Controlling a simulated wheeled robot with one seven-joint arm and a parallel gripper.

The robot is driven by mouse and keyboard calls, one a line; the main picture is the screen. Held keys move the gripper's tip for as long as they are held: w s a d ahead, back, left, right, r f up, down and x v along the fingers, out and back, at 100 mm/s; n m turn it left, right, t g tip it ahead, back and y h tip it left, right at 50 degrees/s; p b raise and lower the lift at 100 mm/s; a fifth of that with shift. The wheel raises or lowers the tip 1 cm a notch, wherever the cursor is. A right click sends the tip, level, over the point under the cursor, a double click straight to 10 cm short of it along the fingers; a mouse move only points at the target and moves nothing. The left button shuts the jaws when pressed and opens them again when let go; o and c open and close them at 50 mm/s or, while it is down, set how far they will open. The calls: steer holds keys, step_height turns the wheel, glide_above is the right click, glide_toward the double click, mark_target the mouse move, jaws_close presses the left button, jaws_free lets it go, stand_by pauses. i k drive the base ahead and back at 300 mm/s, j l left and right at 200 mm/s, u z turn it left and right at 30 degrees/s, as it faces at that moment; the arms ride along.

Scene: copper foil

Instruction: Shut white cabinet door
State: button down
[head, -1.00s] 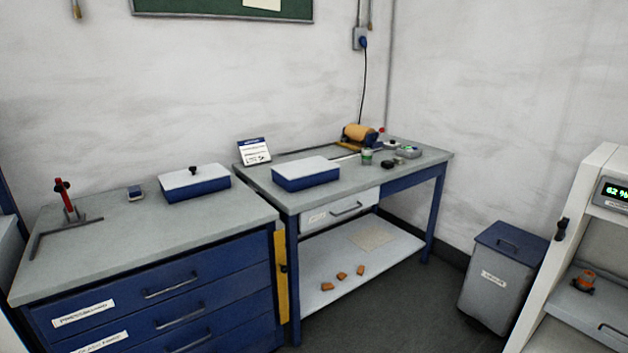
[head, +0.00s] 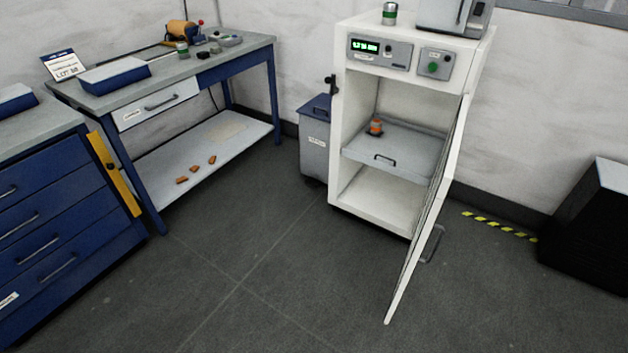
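The white cabinet (head: 357,192) stands against the back wall, right of the middle in the head view. Its white door (head: 428,228) is hinged on the right side and stands wide open, swung out toward me and seen nearly edge-on. A handle (head: 434,244) shows low behind the door's right side. Inside is a grey tray shelf (head: 400,147) with a small orange and dark object (head: 376,126) on it. A dark latch piece (head: 331,84) sits on the cabinet's left front edge. My gripper is not in view.
A blue-legged workbench (head: 262,62) and a blue drawer unit (head: 60,215) stand at the left. A grey bin (head: 314,150) is beside the cabinet's left side. A black box (head: 590,215) stands at the right. The floor (head: 270,265) before the cabinet is clear.

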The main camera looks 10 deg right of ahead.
mark_target(445, 174)
steer(key=k+l+z, duration=0.2)
steer(key=l, duration=0.15)
steer(key=l+z, duration=0.2)
steer(key=l, duration=0.15)
steer(key=i+l+u, duration=0.1)
steer(key=l, duration=0.25)
steer(key=i+l+u, duration=0.1)
steer(key=i+l, duration=0.2)
steer(key=i+l+u, duration=0.15)
steer(key=l, duration=0.25)
